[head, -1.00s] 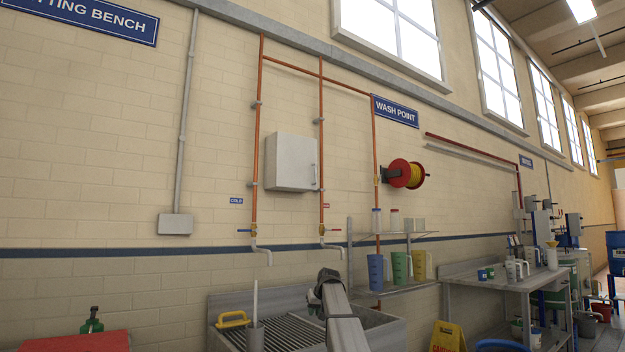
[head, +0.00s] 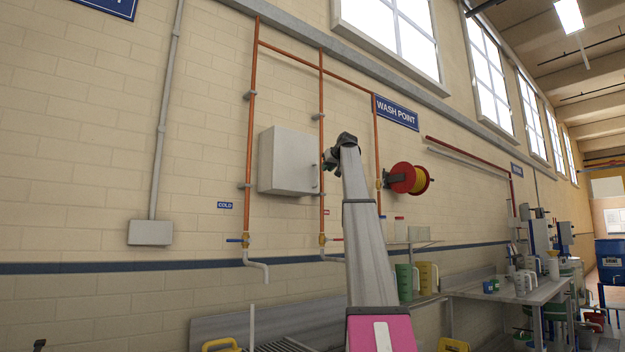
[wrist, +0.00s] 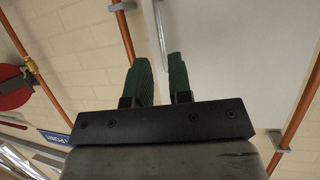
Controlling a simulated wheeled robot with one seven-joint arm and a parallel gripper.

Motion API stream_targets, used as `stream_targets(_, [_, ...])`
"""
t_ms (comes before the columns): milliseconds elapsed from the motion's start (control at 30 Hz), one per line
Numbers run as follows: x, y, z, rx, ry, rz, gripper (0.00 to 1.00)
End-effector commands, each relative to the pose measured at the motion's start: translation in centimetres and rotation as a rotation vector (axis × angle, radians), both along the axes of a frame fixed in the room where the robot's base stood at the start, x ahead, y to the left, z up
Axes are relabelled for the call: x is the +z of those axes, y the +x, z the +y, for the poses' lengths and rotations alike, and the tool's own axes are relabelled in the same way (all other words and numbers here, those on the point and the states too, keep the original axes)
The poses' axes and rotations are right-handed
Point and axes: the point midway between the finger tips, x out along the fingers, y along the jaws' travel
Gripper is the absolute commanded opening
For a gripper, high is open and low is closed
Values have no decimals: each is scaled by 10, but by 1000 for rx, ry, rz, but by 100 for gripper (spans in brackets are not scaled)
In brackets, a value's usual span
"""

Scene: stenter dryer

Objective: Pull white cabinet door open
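The white cabinet (head: 288,162) hangs on the brick wall, and its door looks shut. A slim upright handle (head: 314,176) is at the door's right edge. My gripper (head: 328,160) is raised just right of the handle. In the wrist view my gripper (wrist: 159,62) shows two green fingers apart with a gap between them. The cabinet's white face (wrist: 235,55) fills the upper right there. The handle (wrist: 160,25) lines up with the gap between the fingers; whether it lies between them in depth I cannot tell.
Copper pipes (head: 250,120) run up the wall on both sides of the cabinet. A red hose reel (head: 404,179) is to the right. A sink and a shelf with jugs (head: 428,277) stand below. The wall left of the cabinet is mostly clear.

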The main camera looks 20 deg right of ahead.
Motion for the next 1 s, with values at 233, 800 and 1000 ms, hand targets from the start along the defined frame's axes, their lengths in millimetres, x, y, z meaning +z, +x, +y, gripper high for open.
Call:
stream_targets(233, [20,-1,-2,3,-6,-17,19])
stream_targets(800, [-12,77,10,3,-6,-16,19])
stream_targets(1000, [-20,93,13,3,-6,-16,19])
